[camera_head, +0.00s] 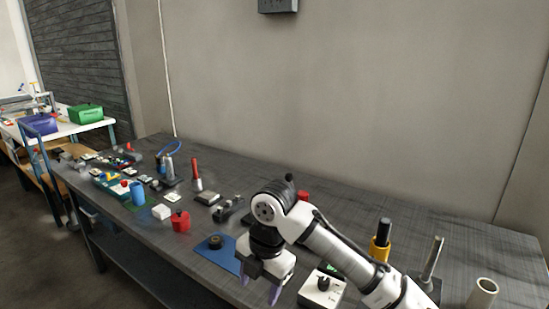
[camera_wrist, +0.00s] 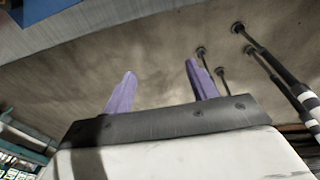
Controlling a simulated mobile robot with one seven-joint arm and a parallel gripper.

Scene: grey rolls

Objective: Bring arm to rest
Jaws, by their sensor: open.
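My arm reaches in from the lower right of the head view, bent at its elbow. My gripper (camera_head: 259,290) points down near the front edge of the table (camera_head: 150,236). In the wrist view my gripper (camera_wrist: 158,82) shows two purple fingers spread apart with nothing between them. Past the fingers the wrist view shows a brownish floor-like surface. The fingertips are partly cut off at the bottom of the head view.
A blue mat with a dark roll (camera_head: 215,242) lies left of my gripper. A white box with a black knob (camera_head: 323,285) is close on its right. A red block (camera_head: 180,221) and a white cube (camera_head: 161,212) stand farther left. A pale cylinder (camera_head: 483,292) is at right.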

